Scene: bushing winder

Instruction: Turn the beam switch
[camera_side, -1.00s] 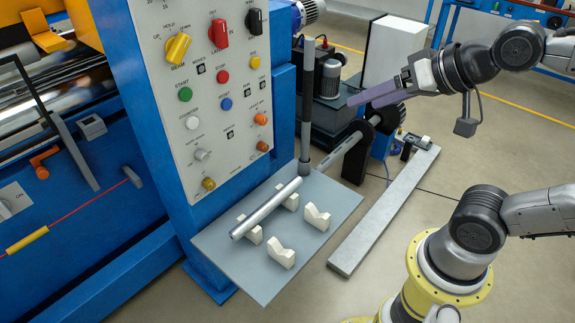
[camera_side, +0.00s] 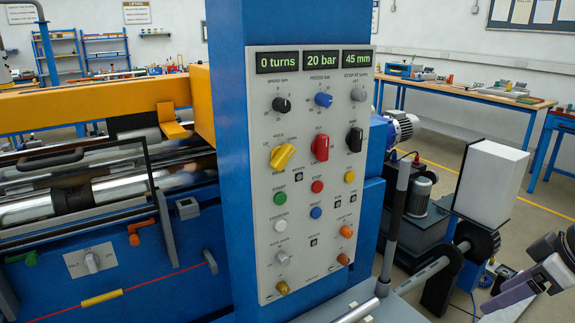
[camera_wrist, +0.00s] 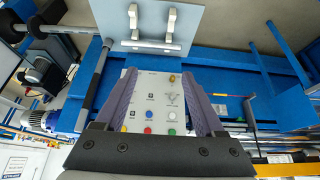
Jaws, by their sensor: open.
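The beam switch (camera_side: 282,156) is a yellow knob on the grey control panel (camera_side: 262,215), under the marks up, hold and down. Its handle leans toward the upper right. My gripper (camera_side: 504,292) is at the right edge of the side view, well right of the panel and apart from it. In the wrist view my gripper (camera_wrist: 159,82) has its two purple fingers spread, with nothing between them. The panel's lower part (camera_wrist: 150,92) shows between and beyond the fingers. I cannot make out the beam switch in the wrist view.
A red knob (camera_side: 320,147) and a black knob (camera_side: 354,139) sit right of the beam switch. Buttons and small knobs lie below. A dark upright post (camera_side: 394,225) and a white box (camera_side: 490,184) stand between panel and gripper.

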